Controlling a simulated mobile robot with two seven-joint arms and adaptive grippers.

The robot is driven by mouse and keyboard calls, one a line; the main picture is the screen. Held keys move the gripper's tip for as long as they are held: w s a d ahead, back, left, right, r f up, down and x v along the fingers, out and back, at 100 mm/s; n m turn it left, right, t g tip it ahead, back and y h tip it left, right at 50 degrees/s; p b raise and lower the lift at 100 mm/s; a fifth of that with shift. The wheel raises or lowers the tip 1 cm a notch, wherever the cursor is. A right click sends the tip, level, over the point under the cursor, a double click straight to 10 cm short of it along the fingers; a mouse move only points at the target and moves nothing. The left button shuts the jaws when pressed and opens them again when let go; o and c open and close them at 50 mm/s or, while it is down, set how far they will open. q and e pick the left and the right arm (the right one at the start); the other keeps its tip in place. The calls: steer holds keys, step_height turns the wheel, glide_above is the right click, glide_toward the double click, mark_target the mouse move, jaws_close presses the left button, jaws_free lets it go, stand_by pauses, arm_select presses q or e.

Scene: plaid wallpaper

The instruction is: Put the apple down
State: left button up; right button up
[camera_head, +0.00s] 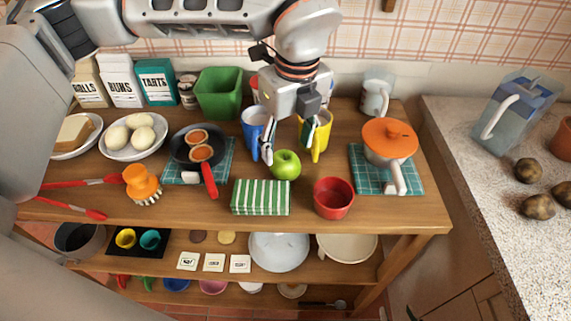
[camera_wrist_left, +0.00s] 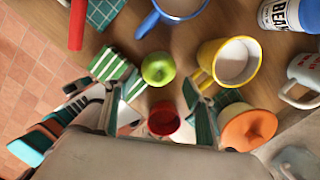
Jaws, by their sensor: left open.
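A green apple (camera_head: 286,164) rests on the wooden table, behind the green-and-white striped box and in front of the mugs. It also shows in the left wrist view (camera_wrist_left: 158,69). My left gripper (camera_head: 291,156) is open above the table, with its fingers spread to either side of the apple. In the left wrist view, the gap between the fingers (camera_wrist_left: 154,80) lines up with the apple, and I see no finger touching it. My right gripper is not in view.
Close around the apple are a blue mug (camera_head: 252,125), a yellow mug (camera_head: 322,134), a red bowl (camera_head: 333,198) and the striped box (camera_head: 260,198). An orange-lidded pot (camera_head: 390,140) stands right, a pan (camera_head: 181,160) left. The front right corner of the table is clear.

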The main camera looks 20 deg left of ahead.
mark_target(286, 157)
arm_select(q)
steer(key=f, duration=0.5)
steer(key=shift+w+a+f, duration=0.1)
steer(key=shift+a, duration=0.2)
steer(key=c, duration=1.1)
steer(key=shift+o, duration=0.2)
